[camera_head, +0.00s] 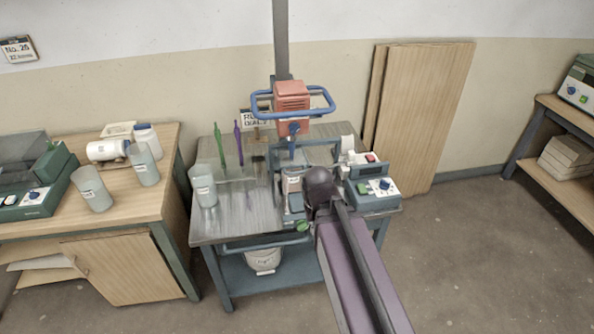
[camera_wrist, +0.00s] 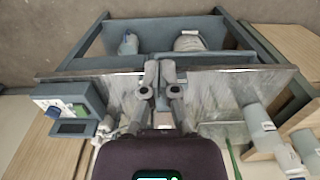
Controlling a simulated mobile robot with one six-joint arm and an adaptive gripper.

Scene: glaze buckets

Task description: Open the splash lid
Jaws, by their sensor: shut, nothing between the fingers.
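No part is clearly recognisable as the splash lid. Under the mixer with its red motor (camera_head: 292,97) and blue ring-shaped handle (camera_head: 322,108), a container (camera_head: 292,182) stands on the middle bench, partly hidden by my arm. A dark see-through cover (camera_head: 20,150) sits on the green machine at the far left; I cannot tell if either bears on the lid. My gripper (camera_wrist: 160,72) is shut and empty over the middle bench near its front edge in the wrist view. In the head view my own arm largely hides its fingers.
The middle bench (camera_head: 232,222) holds a control box (camera_head: 374,190) at right, a white cup (camera_head: 204,187) at left, and green (camera_head: 220,147) and purple (camera_head: 239,143) tools. A white bucket (camera_head: 263,260) stands on its lower shelf. The floor at right is clear.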

